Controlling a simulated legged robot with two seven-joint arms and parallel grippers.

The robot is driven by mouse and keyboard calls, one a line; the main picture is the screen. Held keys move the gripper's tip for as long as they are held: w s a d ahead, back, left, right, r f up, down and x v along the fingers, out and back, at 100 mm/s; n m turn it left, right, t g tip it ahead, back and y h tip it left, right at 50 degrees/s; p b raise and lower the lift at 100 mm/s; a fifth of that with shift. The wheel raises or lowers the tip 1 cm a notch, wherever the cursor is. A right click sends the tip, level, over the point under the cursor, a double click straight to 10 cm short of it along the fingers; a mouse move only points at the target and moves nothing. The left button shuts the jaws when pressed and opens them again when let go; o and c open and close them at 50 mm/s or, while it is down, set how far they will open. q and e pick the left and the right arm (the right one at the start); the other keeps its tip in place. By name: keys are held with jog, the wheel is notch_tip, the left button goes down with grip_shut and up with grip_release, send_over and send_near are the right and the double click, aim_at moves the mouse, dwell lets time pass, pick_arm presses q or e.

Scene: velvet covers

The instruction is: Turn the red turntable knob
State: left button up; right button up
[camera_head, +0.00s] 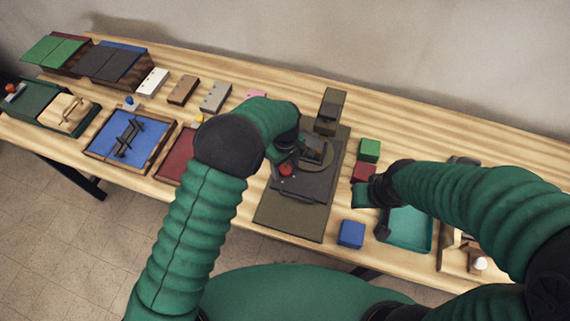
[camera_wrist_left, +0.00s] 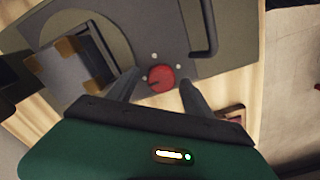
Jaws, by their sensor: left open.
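The red knob (camera_head: 286,170) sits on the dark panel of the turntable device (camera_head: 296,217). In the left wrist view the round red knob (camera_wrist_left: 160,78) lies between my two fingertips, with small pale dots around it. My left gripper (camera_head: 283,160) is open above the device, and it also shows in the left wrist view (camera_wrist_left: 159,88). I cannot tell whether the fingers touch the knob. The round turntable plate (camera_wrist_left: 118,27) carries a dark block with brown corners. My right gripper (camera_head: 370,207) is near the teal tray; its jaw opening is unclear.
A green block (camera_head: 369,150), a dark red block (camera_head: 363,172) and a blue block (camera_head: 351,233) stand right of the device. A teal tray (camera_head: 411,233) lies under my right arm. Blue (camera_head: 124,139) and red (camera_head: 178,158) trays are to the left. A dark handle (camera_wrist_left: 209,30) rises near the knob.

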pick_arm(q)
jog(key=shift+d, duration=0.2)
jog(key=shift+a, duration=0.35)
jog(key=c, duration=0.7)
grip_shut()
jog(key=shift+d, duration=0.1)
